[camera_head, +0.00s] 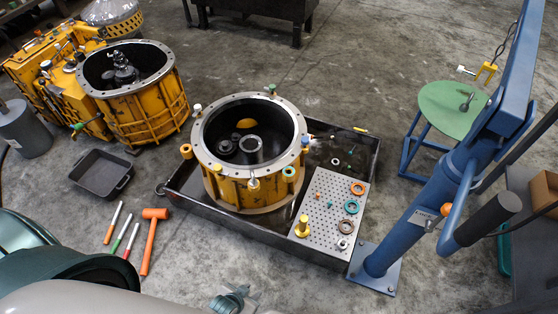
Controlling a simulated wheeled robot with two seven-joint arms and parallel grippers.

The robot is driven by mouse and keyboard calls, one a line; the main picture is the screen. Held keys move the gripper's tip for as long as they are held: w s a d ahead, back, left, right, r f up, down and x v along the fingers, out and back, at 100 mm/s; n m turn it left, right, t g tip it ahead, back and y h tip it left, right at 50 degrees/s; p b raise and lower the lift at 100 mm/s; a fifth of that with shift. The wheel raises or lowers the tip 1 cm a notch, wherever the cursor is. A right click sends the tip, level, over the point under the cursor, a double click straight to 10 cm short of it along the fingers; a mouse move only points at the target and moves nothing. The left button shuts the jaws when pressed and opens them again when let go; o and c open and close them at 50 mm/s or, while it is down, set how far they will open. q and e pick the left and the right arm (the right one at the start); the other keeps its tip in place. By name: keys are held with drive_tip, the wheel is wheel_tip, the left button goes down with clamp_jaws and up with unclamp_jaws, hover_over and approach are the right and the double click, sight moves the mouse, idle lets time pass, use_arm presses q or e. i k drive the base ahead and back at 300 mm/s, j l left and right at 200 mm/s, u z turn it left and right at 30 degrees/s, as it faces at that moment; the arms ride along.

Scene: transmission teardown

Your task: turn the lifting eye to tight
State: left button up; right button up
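A yellow transmission housing (236,194) stands upright in a black tray (200,206), its open top showing dark parts inside. Its grey rim (204,160) carries several small fittings, including a pale knob-like piece (253,183) at the front and a ring-like piece (289,172) at the front right. I cannot tell for sure which fitting is the lifting eye; they are too small. My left gripper (238,294) is at the bottom edge, in front of the tray and apart from the housing. Its fingers are too small and cut off to read. My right gripper is not in view.
A perforated plate (322,222) with rings and small parts lies in the tray's right side. A blue crane post (430,205) stands at right, near a green stool (450,112). An orange hammer (151,240) and an empty black bin (98,173) lie at left.

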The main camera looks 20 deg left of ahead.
sight(253, 183)
drive_tip(key=j+z, duration=0.3)
drive_tip(key=j, duration=0.6)
drive_tip(key=j+z, duration=0.35)
drive_tip(key=j, duration=0.5)
drive_tip(key=k, duration=0.05)
